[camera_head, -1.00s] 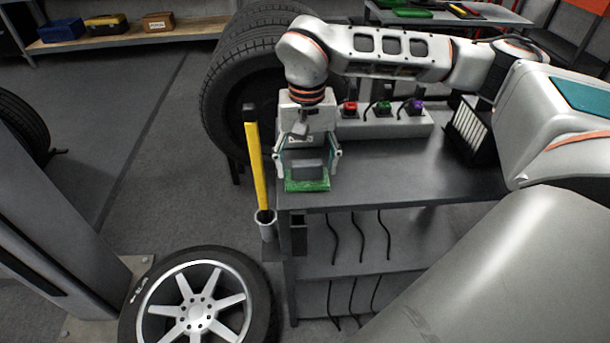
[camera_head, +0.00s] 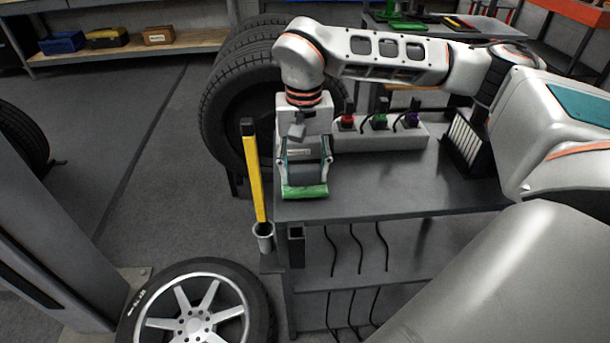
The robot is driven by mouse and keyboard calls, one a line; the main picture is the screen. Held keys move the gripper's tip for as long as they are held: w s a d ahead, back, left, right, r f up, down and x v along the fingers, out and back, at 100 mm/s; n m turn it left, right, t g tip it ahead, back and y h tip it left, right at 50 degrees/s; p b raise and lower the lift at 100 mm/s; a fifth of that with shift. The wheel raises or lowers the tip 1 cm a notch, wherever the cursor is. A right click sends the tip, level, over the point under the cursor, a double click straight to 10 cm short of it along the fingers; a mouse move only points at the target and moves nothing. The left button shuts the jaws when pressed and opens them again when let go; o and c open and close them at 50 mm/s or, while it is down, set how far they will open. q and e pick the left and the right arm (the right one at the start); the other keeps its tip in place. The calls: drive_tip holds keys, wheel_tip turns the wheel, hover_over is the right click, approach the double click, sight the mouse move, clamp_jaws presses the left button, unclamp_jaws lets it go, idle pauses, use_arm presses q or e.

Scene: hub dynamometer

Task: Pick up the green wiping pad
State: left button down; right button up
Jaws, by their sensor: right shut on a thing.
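The green wiping pad (camera_head: 304,192) is at the front left corner of the dark grey table, with a grey block-like part (camera_head: 306,173) on its top. My right gripper (camera_head: 304,183) points down over it, one finger on each side, and is shut on the pad. I cannot tell whether the pad touches the tabletop or hangs just above it. My left gripper is not in view.
A light grey block with red, green and purple plugs (camera_head: 380,137) stands behind the gripper. A yellow-handled tool (camera_head: 253,175) stands in a holder at the table's left edge. A wheel (camera_head: 198,312) lies front left. The tabletop (camera_head: 400,190) right of the pad is clear.

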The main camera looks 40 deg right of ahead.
sight(304, 167)
wheel_tip(304, 167, up, 10)
drive_tip(key=shift+f+p, duration=0.15)
drive_tip(key=shift+p, duration=0.85)
wheel_tip(304, 167, up, 8)
drive_tip(key=p, duration=0.1)
drive_tip(key=shift+p, duration=0.35)
drive_tip(key=shift+o, duration=0.8)
